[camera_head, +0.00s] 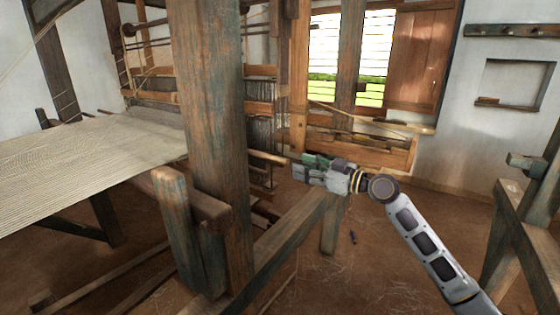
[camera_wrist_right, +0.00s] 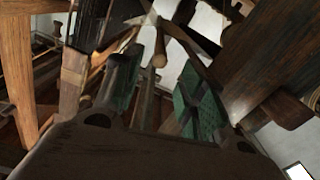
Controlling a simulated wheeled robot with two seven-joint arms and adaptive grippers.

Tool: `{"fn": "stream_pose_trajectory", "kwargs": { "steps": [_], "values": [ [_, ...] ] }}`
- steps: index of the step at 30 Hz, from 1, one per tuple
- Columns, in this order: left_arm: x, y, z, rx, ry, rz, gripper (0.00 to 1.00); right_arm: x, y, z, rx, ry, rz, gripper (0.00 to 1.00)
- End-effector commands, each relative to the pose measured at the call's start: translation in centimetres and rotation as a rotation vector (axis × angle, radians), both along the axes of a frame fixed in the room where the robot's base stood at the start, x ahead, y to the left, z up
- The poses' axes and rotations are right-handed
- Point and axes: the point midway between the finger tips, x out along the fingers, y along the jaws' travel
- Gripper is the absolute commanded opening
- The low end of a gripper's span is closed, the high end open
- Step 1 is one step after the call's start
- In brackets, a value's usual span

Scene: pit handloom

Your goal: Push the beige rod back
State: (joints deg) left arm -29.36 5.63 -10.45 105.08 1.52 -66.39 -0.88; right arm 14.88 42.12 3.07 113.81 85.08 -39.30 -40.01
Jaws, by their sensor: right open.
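The beige rod (camera_head: 268,157) sticks out level from behind the thick wooden post, near the loom's dark hanging cords. Its free end points toward my right gripper (camera_head: 302,168). In the right wrist view the rounded end of the beige rod (camera_wrist_right: 159,48) shows in the gap between the tips of the two green-padded fingers. The right gripper (camera_wrist_right: 160,72) is open there, with a finger on each side of the rod's line. I cannot tell whether a finger touches the rod. The rod's far part is hidden behind the post. My left gripper is not in view.
The thick post (camera_head: 208,110) stands left of my right gripper. A slanting beam (camera_head: 285,238) runs below it. Cream warp cloth (camera_head: 85,155) stretches across the left. A wooden bench (camera_head: 365,150) stands under the window. Open floor (camera_head: 395,225) lies below my right arm.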

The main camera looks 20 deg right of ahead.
Motion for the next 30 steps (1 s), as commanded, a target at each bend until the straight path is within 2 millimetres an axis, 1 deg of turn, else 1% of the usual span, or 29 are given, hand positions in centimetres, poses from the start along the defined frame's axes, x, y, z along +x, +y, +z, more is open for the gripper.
{"fn": "stream_pose_trajectory", "kwargs": {
  "steps": [14, 24, 30],
  "values": [
    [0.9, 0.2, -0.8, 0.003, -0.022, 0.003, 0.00, 3.0, 2.4, 0.1, -0.001, 0.000, 0.001, 0.41],
    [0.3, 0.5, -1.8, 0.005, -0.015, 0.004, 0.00, 5.3, 4.2, 0.1, 0.000, 0.000, 0.001, 0.41],
    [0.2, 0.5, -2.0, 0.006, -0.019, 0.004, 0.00, 6.5, 5.1, 0.1, 0.000, 0.000, 0.000, 0.41]
  ]
}}
